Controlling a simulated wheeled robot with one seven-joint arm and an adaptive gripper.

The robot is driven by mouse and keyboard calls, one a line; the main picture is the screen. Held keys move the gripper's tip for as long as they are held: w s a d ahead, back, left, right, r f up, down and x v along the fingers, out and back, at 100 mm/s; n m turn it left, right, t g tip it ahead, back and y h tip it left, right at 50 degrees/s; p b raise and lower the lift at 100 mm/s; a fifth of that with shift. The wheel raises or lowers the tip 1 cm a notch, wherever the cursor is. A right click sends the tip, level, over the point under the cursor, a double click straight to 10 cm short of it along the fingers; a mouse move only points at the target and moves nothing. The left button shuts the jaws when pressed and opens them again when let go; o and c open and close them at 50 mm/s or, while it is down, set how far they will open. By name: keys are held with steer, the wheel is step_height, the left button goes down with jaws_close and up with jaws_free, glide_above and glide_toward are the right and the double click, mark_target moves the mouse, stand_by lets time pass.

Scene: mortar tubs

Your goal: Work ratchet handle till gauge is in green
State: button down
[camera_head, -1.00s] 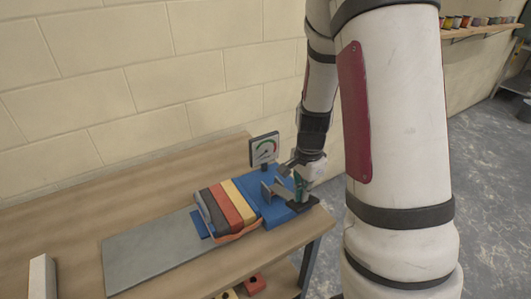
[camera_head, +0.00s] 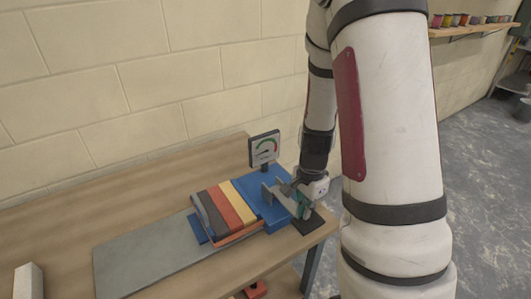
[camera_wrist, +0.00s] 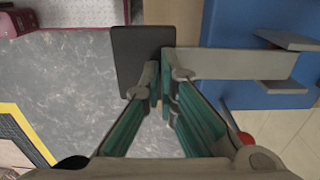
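The gauge (camera_head: 264,148) stands upright behind the blue ratchet block (camera_head: 272,212). Its dial shows a red and a green arc; the needle is too small to read surely. In the wrist view, the ratchet handle (camera_wrist: 225,64) is a grey bar reaching from the blue block to my fingers. In the head view, my gripper (camera_head: 304,203) is low at the block's right side and hides much of the handle. A dark plate (camera_wrist: 137,62) lies just beyond the fingertips.
A strapped stack of coloured slabs (camera_head: 225,210) sits left of the block on a grey board (camera_head: 150,255). An orange strap (camera_head: 240,237) runs round it. A white bar (camera_head: 28,282) lies at the left. A rod with a red knob (camera_wrist: 245,138) is beside my right finger.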

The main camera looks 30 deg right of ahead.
mark_target(303, 221)
steer(key=shift+f+b, duration=1.5)
steer(key=shift+f, duration=0.95)
step_height(303, 221, up, 13)
steer(key=p, duration=0.9)
steer(key=shift+r, duration=0.2)
